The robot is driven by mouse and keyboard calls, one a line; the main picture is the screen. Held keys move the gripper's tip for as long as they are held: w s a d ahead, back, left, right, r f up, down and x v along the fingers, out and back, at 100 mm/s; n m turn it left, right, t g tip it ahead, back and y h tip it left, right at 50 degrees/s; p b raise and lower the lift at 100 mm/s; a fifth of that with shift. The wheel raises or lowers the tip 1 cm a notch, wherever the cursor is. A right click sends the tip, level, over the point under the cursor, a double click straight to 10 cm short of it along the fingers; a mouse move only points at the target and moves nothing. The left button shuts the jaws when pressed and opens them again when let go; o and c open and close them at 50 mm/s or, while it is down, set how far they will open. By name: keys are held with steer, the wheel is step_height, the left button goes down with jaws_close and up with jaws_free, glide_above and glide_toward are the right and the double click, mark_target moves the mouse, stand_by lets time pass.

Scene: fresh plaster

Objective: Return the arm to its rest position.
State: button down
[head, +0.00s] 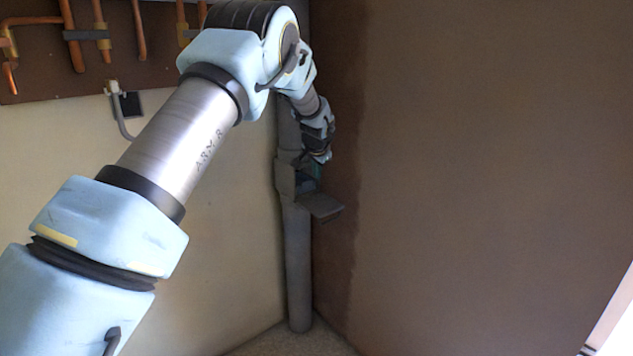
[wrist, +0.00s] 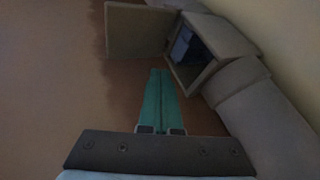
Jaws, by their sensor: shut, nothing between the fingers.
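My arm reaches from the lower left of the head view up to the top middle, then bends down toward the corner. My gripper (wrist: 160,74) shows in the wrist view as two green fingers pressed together with nothing between them. In the head view the fingers are mostly hidden behind the wrist. In the wrist view the fingertips are close to an open grey box (wrist: 205,50) with a raised flap (wrist: 135,30). I cannot tell whether they touch it.
The box sits on a grey vertical pipe (head: 298,262) in the wall corner, its flap (head: 321,206) sticking out. A brown wall (head: 480,170) stands at right. Copper pipes (head: 72,35) and a grey hooked pipe (head: 119,112) are on the left wall. Open room lies before the brown wall.

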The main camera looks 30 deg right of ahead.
steer(key=shift+v, duration=0.8)
steer(key=s+a+r+n+g+y+p, duration=0.1)
steer(key=s+a+r+n, duration=0.1)
steer(key=a, duration=0.8)
steer(key=s+a+r+n+g+y+p, duration=0.1)
steer(key=s+a+n, duration=0.15)
steer(key=a, duration=0.85)
steer(key=s+a+r+n+g+p, duration=0.1)
steer(key=a+r+n, duration=0.15)
steer(key=a, duration=0.75)
steer(key=s+a+n+g+y+p, duration=0.1)
steer(key=s+a+n, duration=0.5)
steer(key=s+a, duration=1.1)
steer(key=s+f+g+p, duration=0.1)
steer(key=s, duration=0.3)
steer(key=shift+s+a, duration=0.2)
steer(key=shift+a, duration=0.2)
